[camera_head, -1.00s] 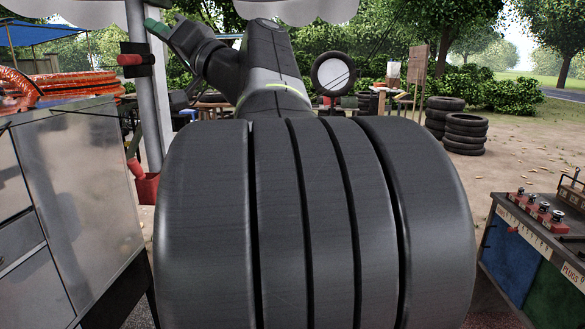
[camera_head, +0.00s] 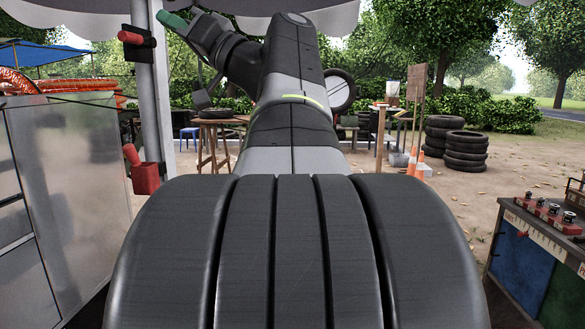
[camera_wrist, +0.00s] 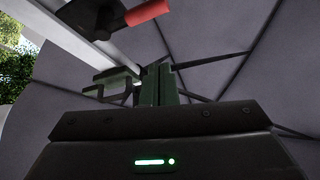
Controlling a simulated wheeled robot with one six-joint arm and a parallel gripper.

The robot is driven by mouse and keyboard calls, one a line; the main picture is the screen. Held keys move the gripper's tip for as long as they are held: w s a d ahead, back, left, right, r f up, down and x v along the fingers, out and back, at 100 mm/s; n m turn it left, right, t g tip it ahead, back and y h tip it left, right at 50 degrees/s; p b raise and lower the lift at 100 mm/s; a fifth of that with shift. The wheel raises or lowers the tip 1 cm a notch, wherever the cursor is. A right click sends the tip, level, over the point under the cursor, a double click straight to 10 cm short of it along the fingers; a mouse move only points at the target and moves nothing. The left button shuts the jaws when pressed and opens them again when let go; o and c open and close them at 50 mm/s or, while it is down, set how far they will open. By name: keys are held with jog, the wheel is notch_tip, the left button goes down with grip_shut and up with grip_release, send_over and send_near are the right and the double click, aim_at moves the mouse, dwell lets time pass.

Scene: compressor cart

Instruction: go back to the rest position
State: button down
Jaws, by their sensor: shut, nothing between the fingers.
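My gripper (camera_wrist: 159,68) shows in the wrist view with its two green fingers together and nothing between them. It points up toward the grey underside of a canopy (camera_wrist: 225,95). In the head view my arm rises from the middle foreground and bends to the upper left. Its green-tipped end (camera_head: 172,21) is high up, close to the grey pole in the picture. My large dark arm link hides much of the lower middle of the head view.
A pole (camera_head: 147,75) with red-handled holders stands at left, beside a metal cabinet (camera_head: 75,165). A tool cart (camera_head: 512,262) stands at right. Stacked tyres (camera_head: 464,150), a wooden table (camera_head: 208,123) and cones (camera_head: 420,163) are farther back. Open ground lies between the tyres and cart.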

jog(key=shift+w+v, duration=0.2)
jog(key=shift+v, duration=0.9)
jog(key=shift+w+v, duration=0.2)
jog(key=shift+v, duration=0.9)
jog(key=shift+f, duration=0.15)
